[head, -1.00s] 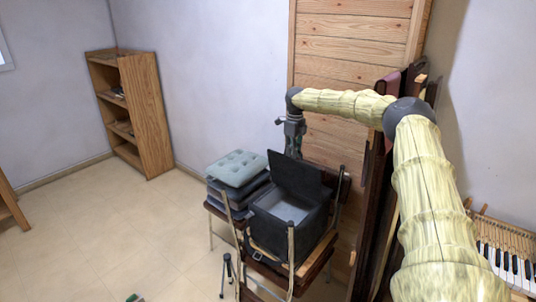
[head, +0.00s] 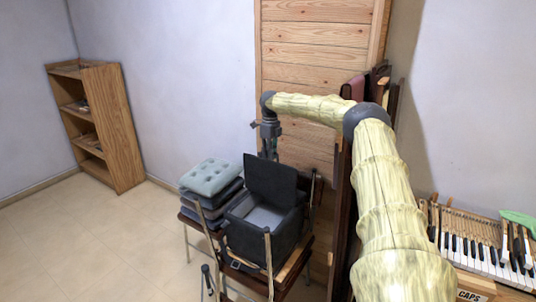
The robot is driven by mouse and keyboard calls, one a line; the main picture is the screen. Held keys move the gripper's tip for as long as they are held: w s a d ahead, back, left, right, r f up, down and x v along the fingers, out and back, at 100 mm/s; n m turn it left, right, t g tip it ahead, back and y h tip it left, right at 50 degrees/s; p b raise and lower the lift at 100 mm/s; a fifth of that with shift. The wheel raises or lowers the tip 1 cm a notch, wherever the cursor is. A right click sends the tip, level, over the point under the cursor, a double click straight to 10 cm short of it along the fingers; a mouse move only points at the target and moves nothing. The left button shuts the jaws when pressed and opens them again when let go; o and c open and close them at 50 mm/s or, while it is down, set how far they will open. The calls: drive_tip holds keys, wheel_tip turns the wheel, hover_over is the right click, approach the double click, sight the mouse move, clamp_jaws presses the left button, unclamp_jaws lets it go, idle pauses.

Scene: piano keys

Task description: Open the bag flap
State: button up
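The black bag (head: 258,238) sits on a wooden chair in the head view. Its flap (head: 271,180) stands raised at the back edge, nearly upright, and the light grey inside of the bag shows. My gripper (head: 269,155) points down just behind the flap's top edge. Its fingertips are partly hidden behind the flap, so I cannot tell whether they touch it or how far apart they are.
A stack of cushions (head: 212,178) stands on a chair close left of the bag. A wooden door (head: 318,60) is behind. Piano keys (head: 490,256) are at the right. A bookshelf (head: 112,125) stands far left, with clear floor (head: 90,240) before it.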

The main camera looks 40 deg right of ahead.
drive_tip(key=o, duration=0.5)
drive_tip(key=shift+s+d, duration=0.1)
wheel_tip(320, 180, up, 12)
drive_tip(key=shift+d, duration=0.15)
idle(0.3)
idle(0.4)
